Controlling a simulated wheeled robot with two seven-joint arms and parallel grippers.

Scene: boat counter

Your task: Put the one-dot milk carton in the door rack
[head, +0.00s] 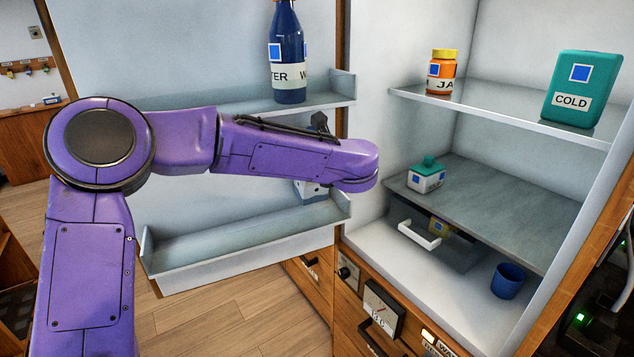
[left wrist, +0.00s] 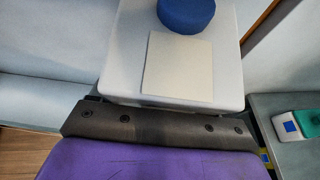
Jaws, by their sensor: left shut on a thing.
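A white carton (left wrist: 120,65) with a round blue cap (left wrist: 186,14) and a pale square on top fills the upper middle of the left wrist view. My left gripper (left wrist: 160,118) is shut on it. Part of a white object with a dark dot (head: 312,190), probably this carton, shows below the arm, above the lower door rack (head: 250,245). I cannot tell whether it touches the rack or count its dots. My right gripper is in neither view.
A blue water bottle (head: 288,55) stands in the upper door rack (head: 200,120). An orange jar (head: 441,72) and a teal COLD pack (head: 582,88) stand on the upper shelf. A small teal-lidded box (head: 427,175) and blue cup (head: 508,281) sit lower. The lower rack's visible left part is empty.

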